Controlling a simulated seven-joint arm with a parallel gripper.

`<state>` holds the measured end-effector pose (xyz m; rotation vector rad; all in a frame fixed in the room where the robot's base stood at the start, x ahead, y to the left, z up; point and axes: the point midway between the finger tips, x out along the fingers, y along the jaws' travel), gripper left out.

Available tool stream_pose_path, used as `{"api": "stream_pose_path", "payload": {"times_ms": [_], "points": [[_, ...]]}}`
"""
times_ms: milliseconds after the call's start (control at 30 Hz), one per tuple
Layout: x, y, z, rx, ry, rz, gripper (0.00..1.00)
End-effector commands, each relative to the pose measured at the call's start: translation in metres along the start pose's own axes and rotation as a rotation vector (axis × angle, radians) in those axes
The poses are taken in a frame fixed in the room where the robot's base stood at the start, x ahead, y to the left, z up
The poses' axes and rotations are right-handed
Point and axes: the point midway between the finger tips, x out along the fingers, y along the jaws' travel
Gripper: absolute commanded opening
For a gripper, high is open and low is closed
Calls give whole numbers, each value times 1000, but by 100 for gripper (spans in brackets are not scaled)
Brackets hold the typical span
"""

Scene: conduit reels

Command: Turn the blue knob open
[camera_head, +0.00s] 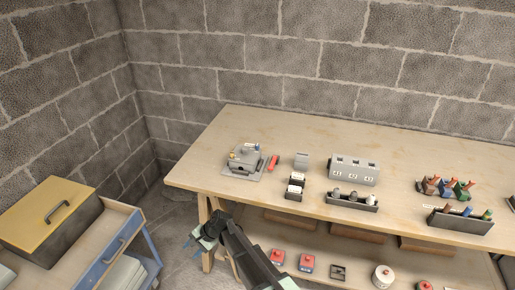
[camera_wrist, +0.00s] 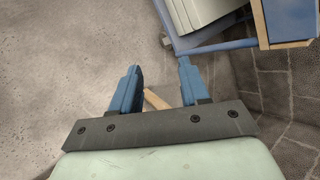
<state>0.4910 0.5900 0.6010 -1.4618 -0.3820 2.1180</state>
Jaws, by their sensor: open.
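A grey device (camera_head: 243,161) on a flat base sits near the left end of the workbench. A small blue part (camera_head: 257,146) shows at its top, with a yellow part (camera_head: 233,156) beside it. The blue part may be the blue knob, but it is too small to tell its shape or how it is turned. My gripper (camera_head: 201,236) is in front of the bench's left end, below the top and well apart from the device. In the wrist view, my gripper (camera_wrist: 158,70) has its two blue fingers apart with nothing between them. The device is not in the wrist view.
The wooden workbench (camera_head: 310,133) also carries a red item (camera_head: 273,163), a grey block (camera_head: 340,171), dark trays and coloured parts on the right. Red items stand on its lower shelf. A yellow-lidded box (camera_head: 50,214) stands on a cart at left.

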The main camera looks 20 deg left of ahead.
Motion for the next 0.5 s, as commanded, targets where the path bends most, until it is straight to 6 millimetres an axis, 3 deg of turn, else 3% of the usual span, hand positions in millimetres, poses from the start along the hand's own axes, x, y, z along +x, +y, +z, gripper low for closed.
{"api": "stream_pose_path", "payload": {"times_ms": [33, 200, 367, 500], "points": [[5, -38, 11, -6, -17, -25, 45], [-6, -126, 42, -3, -67, -74, 45], [-48, -180, 39, -7, -76, -62, 45], [-105, -205, 15, -8, -54, -14, 45]]}}
